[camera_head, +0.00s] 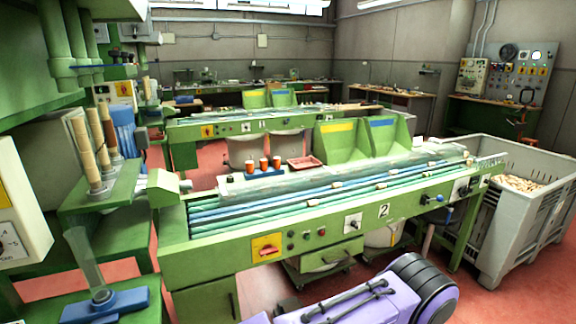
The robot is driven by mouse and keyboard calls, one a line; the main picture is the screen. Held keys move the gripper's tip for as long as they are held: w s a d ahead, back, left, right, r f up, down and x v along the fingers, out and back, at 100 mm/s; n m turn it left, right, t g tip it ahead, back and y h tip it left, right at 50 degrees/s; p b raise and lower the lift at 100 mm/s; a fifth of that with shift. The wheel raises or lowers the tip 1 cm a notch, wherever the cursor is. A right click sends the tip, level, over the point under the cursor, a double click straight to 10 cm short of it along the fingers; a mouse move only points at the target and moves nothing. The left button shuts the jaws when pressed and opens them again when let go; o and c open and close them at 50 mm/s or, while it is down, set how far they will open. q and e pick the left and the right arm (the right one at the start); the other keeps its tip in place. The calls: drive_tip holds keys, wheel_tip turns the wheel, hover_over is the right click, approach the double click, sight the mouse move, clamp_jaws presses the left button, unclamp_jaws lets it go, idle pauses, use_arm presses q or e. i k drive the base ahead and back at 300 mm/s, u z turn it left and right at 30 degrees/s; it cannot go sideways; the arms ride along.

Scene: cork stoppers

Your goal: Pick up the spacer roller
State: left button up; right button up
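I cannot make out for certain which thing is the spacer roller. Tall cork-coloured rods (83,150) stand upright on a green stand at the left.
Blue and green strips carrying small cork pieces run along the bench. A red tray (304,163) and green bins (342,141) are at its back. A grey crate (532,214) of corks stands right. A blue fixture (105,303) is lower left. Red floor is clear at lower right.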

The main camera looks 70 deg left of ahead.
sight(264, 162)
drive_tip(key=u, duration=0.2)
drive_tip(key=i, duration=0.8)
drive_tip(key=u, duration=1.2)
drive_tip(key=i, duration=0.65)
drive_tip(key=u, duration=0.7)
